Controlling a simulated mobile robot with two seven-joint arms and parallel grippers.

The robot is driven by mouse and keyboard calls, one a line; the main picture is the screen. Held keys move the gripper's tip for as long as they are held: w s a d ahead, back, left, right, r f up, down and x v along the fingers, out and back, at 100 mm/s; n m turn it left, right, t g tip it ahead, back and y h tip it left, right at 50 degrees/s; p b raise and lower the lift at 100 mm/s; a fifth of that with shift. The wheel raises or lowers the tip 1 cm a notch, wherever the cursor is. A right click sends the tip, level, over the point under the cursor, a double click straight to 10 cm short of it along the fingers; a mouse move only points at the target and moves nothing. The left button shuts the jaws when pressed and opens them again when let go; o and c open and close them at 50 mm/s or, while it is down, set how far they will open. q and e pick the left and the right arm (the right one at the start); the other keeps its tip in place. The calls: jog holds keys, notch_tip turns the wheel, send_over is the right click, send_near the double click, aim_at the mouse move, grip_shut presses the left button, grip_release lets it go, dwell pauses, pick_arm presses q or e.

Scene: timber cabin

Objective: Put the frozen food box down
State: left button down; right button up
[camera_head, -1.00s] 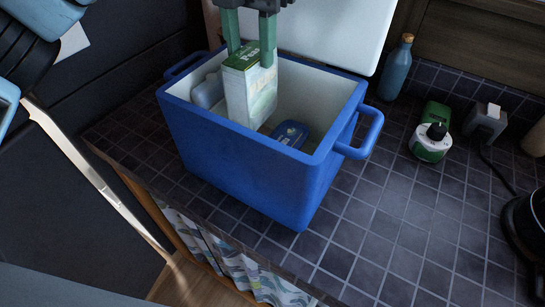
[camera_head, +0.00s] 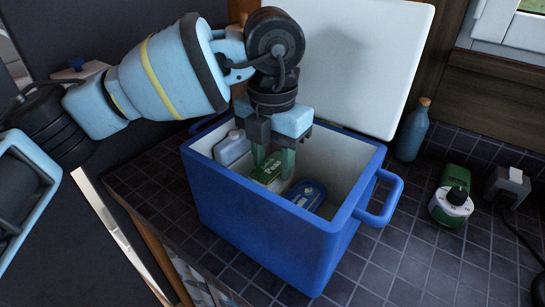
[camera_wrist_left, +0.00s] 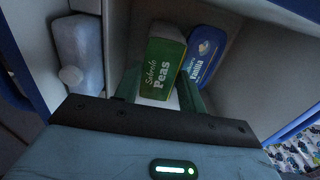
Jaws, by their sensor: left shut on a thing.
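The frozen food box (camera_head: 268,171) is green and white and reads "Peas". It is inside the blue cooler (camera_head: 262,219), with its top below the rim. My left gripper (camera_head: 273,163) points down into the cooler and is shut on the box. The left wrist view shows the box (camera_wrist_left: 162,66) between the green fingers (camera_wrist_left: 160,88). Whether the box touches the cooler floor cannot be seen. My right gripper is not in view.
The white lid (camera_head: 345,60) is open behind. A blue bottle (camera_head: 411,132) and a green-white device (camera_head: 452,196) stand on the tiled counter.

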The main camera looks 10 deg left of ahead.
pick_arm(q)
jog(key=shift+f, duration=0.1)
jog(key=c, duration=0.8)
grip_release()
jog(key=shift+f, duration=0.1)
jog(key=shift+c, duration=0.2)
notch_tip(320, 180, up, 12)
